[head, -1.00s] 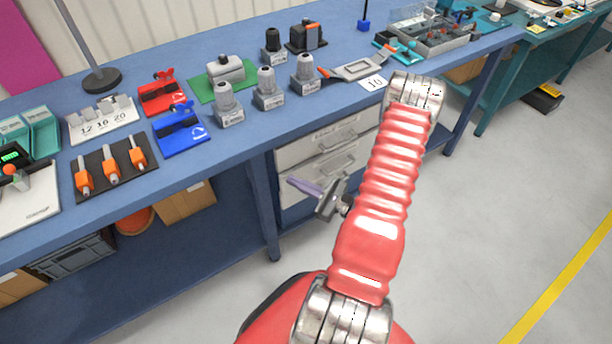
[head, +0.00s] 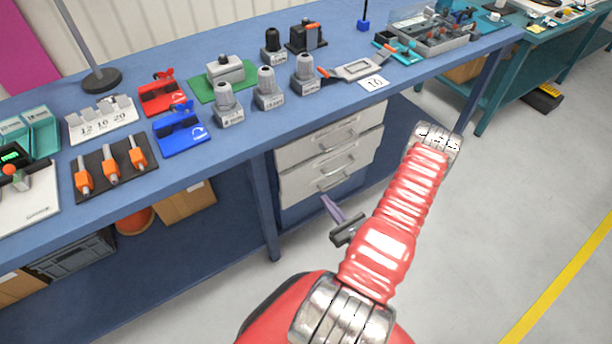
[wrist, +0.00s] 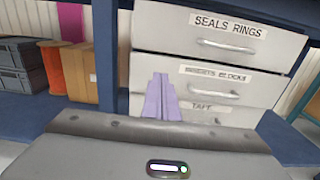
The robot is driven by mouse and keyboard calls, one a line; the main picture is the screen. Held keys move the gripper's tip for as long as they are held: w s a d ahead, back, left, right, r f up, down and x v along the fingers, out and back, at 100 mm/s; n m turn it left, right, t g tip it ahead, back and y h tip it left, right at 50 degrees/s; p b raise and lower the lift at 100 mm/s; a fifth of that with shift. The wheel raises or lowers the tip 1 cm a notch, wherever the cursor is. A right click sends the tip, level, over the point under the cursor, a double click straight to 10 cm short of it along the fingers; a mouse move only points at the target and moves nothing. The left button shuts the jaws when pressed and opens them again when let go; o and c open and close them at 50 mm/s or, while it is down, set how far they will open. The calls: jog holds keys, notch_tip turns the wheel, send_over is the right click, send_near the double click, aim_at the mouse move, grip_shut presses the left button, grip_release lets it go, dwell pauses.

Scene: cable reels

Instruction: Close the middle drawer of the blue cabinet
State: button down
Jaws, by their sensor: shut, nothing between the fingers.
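The drawer unit under the blue bench has pale grey fronts. The middle drawer (wrist: 150,67), labelled "INSERTS BLOCKS", shows in the wrist view below the top drawer (wrist: 150,25), labelled "SEALS RINGS". It also shows in the head view (head: 300,187). Its front looks about in line with the top one, with no open gap visible. The bottom drawer (wrist: 220,117) is partly hidden behind my gripper body. My gripper (wrist: 163,80) has purple fingers, shut and empty, pointing at the drawer fronts. In the head view my gripper (head: 326,200) is just in front of the unit's lower part; contact is unclear.
A blue bench leg (head: 263,210) stands left of the drawers. The bench top (head: 240,140) carries several fixtures.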

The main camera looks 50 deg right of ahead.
aim_at(300, 169)
jog(key=x, duration=1.4)
jog(key=shift+d, duration=0.1)
dwell(0.3)
